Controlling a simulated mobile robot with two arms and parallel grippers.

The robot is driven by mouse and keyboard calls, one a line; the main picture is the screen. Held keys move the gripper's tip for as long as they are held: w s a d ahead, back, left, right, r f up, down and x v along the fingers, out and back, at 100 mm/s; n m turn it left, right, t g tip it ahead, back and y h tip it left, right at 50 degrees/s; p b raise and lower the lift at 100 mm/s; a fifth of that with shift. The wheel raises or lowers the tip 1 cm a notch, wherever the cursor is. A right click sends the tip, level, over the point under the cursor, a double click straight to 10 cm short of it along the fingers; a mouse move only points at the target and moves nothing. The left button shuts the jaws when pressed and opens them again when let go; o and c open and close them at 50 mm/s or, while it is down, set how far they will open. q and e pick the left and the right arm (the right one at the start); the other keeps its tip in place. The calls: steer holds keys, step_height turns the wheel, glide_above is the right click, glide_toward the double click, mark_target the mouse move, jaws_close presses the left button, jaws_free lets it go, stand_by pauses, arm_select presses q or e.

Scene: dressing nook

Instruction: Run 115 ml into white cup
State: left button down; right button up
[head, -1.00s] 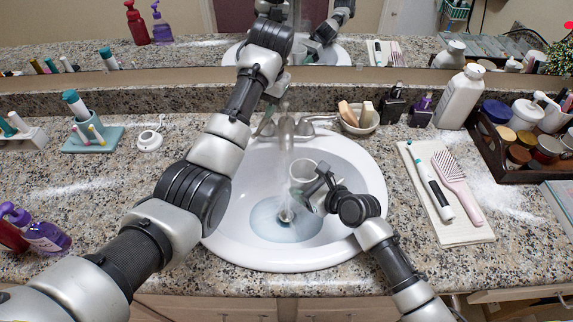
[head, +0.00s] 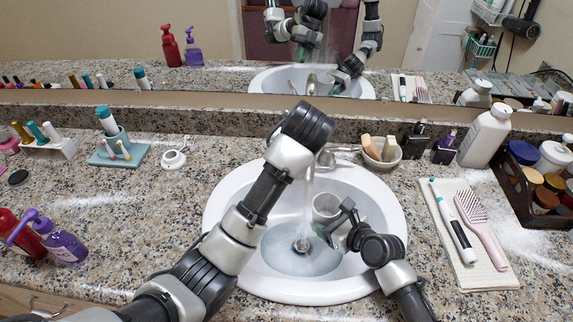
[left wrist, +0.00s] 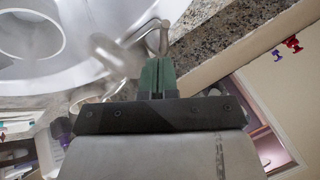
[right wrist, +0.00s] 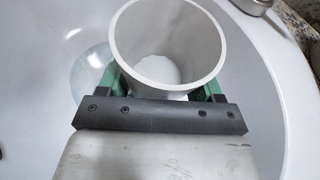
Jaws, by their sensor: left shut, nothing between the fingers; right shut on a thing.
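The white cup (head: 325,206) is over the sink basin, just right of the water stream (head: 307,195) that falls from the faucet (head: 326,158) toward the drain. My right gripper (head: 333,228) is shut on the cup. In the right wrist view the cup (right wrist: 143,38) sits upright-looking between the green fingers; its bottom is bright, and I cannot tell whether it holds water. My left gripper is hidden behind its wrist in the head view; in the left wrist view its fingertips (left wrist: 157,75) are shut and empty, near the faucet lever (left wrist: 152,27).
The white sink (head: 235,190) is set in a granite counter (head: 120,225). A soap dish (head: 381,158), dark bottles (head: 414,141) and a white bottle (head: 485,136) stand behind right. A towel (head: 487,265) with a brush lies right.

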arm_select(q)
steer(key=w+a+f+t, duration=0.1)
steer(key=w+f, duration=0.2)
steer(key=f, duration=0.4)
steer(key=shift+w+f, duration=0.15)
stand_by(0.3)
